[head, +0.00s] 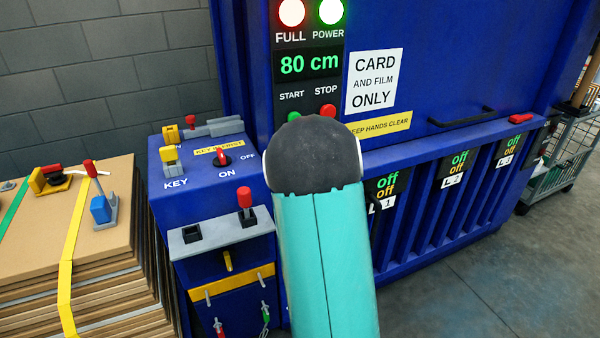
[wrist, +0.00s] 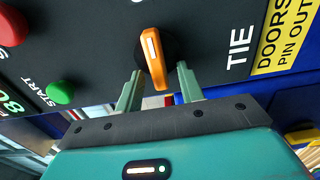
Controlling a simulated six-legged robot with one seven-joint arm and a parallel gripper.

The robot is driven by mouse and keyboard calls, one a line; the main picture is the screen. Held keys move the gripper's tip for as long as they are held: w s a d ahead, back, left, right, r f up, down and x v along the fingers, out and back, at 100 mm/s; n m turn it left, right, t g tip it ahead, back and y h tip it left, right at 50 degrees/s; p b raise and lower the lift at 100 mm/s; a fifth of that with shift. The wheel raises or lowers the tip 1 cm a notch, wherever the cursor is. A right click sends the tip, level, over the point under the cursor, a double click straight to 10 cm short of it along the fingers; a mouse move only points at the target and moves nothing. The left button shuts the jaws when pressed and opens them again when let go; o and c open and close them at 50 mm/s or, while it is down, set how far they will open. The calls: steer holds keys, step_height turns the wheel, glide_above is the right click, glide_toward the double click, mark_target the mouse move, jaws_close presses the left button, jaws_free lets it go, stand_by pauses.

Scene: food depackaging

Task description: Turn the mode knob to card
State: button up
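The mode knob (wrist: 153,48) is an orange lever-shaped knob with a white line on a dark panel. In the wrist view its upper end leans slightly left and its lower end points down towards my gripper (wrist: 159,83). My gripper is open, one finger on each side of the knob's lower end, with a gap visible on both sides. I cannot tell how deep the fingertips reach along it. The word TIE stands right of the knob; a label above is cut off, and no card label is readable. In the head view my arm hides knob and gripper.
The green START button (wrist: 60,92) and a red button (wrist: 10,25) sit left of the knob. In the head view the blue baler (head: 440,60) fills the back. A key box (head: 205,180) and stacked cardboard (head: 110,265) stand left.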

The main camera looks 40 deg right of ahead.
steer(key=v, duration=1.3)
steer(key=shift+s+a, duration=0.15)
steer(key=shift+s, duration=0.2)
steer(key=shift+w, duration=0.1)
steer(key=w+a+r+m+g+y, duration=0.1)
steer(key=a+r+m+g, duration=0.2)
steer(key=a+m, duration=0.25)
steer(key=w+a+r+m+g, duration=0.1)
steer(key=a+r+m+g, duration=0.2)
steer(key=a, duration=0.4)
steer(key=s+a+r+m+g+y, duration=0.1)
steer(key=s+a+m+g+y, duration=0.1)
steer(key=s+a, duration=0.5)
steer(key=s+a+r+m+g+y, duration=0.1)
steer(key=s+a+m+g+y, duration=0.1)
steer(key=s+a, duration=0.5)
steer(key=a+m+g, duration=0.1)
steer(key=a+m, duration=0.1)
steer(key=a, duration=0.2)
steer(key=shift+a+g, duration=0.35)
steer(key=shift+g, duration=0.05)
